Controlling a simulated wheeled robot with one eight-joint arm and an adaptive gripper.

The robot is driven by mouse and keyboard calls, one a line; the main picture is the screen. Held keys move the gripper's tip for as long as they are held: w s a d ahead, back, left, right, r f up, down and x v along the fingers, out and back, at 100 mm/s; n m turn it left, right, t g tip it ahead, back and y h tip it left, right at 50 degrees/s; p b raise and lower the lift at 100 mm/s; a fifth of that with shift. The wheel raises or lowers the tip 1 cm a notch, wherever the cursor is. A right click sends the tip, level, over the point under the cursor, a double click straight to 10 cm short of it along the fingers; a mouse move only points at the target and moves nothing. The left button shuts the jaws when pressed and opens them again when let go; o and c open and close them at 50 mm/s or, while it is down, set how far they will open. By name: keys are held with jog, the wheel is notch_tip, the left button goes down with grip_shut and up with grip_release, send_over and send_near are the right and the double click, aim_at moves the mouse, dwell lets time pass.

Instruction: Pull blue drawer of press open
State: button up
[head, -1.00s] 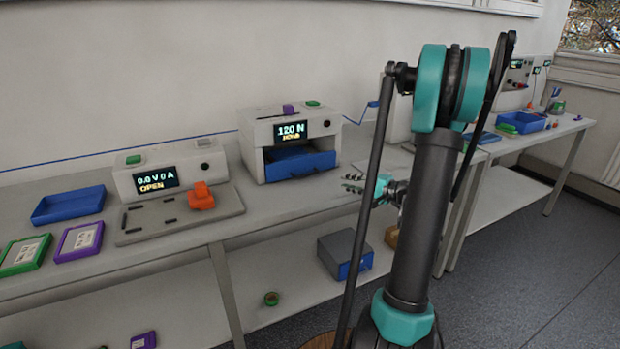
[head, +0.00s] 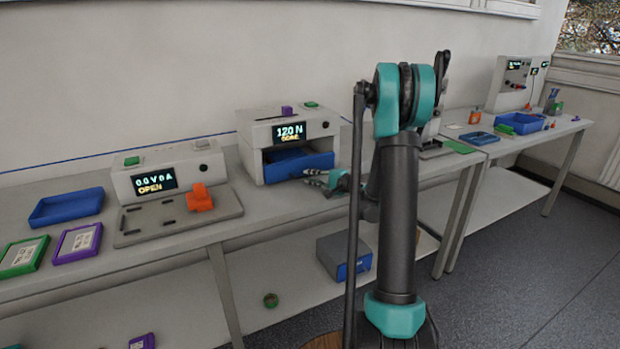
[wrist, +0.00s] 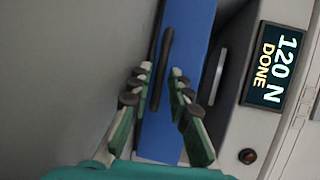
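The press (head: 262,128) is a pale box on the bench with a screen reading 120 N DONE in the wrist view (wrist: 272,68). Its blue drawer (head: 298,163) shows in the opening below the screen. In the wrist view the blue drawer front (wrist: 192,50) carries a dark bar handle (wrist: 160,68). My gripper (head: 314,178) is at the press's front right, close to the drawer. In the wrist view my gripper (wrist: 160,80) is open, its fingers on either side of the handle's lower part. Whether they touch it I cannot tell.
A grey device (head: 165,172) reading OPEN, with an orange clamp (head: 199,197), stands left of the press. A blue tray (head: 66,207) and purple and green frames lie further left. Bench space in front of the press is clear. A grey box (head: 335,252) sits on the lower shelf.

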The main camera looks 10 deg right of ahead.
jog(key=shift+w+a, duration=0.3)
jog(key=shift+w, duration=0.05)
grip_shut()
